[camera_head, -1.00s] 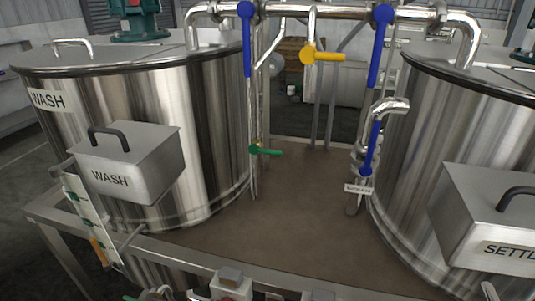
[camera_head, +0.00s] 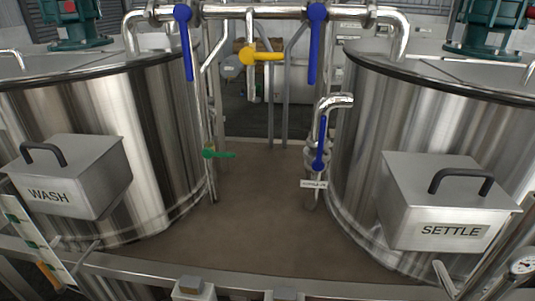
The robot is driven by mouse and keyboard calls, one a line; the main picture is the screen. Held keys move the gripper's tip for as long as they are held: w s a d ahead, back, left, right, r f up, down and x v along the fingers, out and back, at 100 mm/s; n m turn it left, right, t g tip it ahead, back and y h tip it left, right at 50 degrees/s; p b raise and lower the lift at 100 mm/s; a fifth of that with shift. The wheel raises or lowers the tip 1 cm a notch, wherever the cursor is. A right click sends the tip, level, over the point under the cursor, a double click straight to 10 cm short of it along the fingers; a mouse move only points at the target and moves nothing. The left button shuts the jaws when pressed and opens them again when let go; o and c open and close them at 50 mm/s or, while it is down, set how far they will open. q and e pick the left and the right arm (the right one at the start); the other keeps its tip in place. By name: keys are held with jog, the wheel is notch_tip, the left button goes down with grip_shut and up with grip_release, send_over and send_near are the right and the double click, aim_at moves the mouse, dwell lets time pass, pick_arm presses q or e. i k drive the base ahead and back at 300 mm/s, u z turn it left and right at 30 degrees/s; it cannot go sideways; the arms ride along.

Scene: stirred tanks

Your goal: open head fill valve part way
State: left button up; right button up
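I cannot tell by label which valve is the head fill valve. The overhead pipe (camera_head: 250,12) carries a left blue lever (camera_head: 187,45) and a right blue lever (camera_head: 314,45), both hanging down. A yellow lever (camera_head: 264,57) lies level on a drop pipe between them. A smaller blue lever (camera_head: 320,145) stands upright on a bent pipe beside the right tank, above a small white tag (camera_head: 313,184) too small to read. A green lever (camera_head: 219,155) lies level on the thin left pipe. Neither of my grippers is in view.
The WASH tank (camera_head: 130,140) stands left and the SETTLE tank (camera_head: 360,150) right, each with a labelled box (camera_head: 70,180) (camera_head: 445,205) in front. A metal frame rail (camera_head: 150,270) crosses the front. A gauge (camera_head: 522,266) is at lower right. The brown deck (camera_head: 260,215) between the tanks is clear.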

aim_at(207, 153)
jog(key=z, duration=0.3)
jog(key=k, duration=1.05)
jog(key=u, duration=1.35)
jog(key=i, duration=0.5)
jog(key=z, duration=0.1)
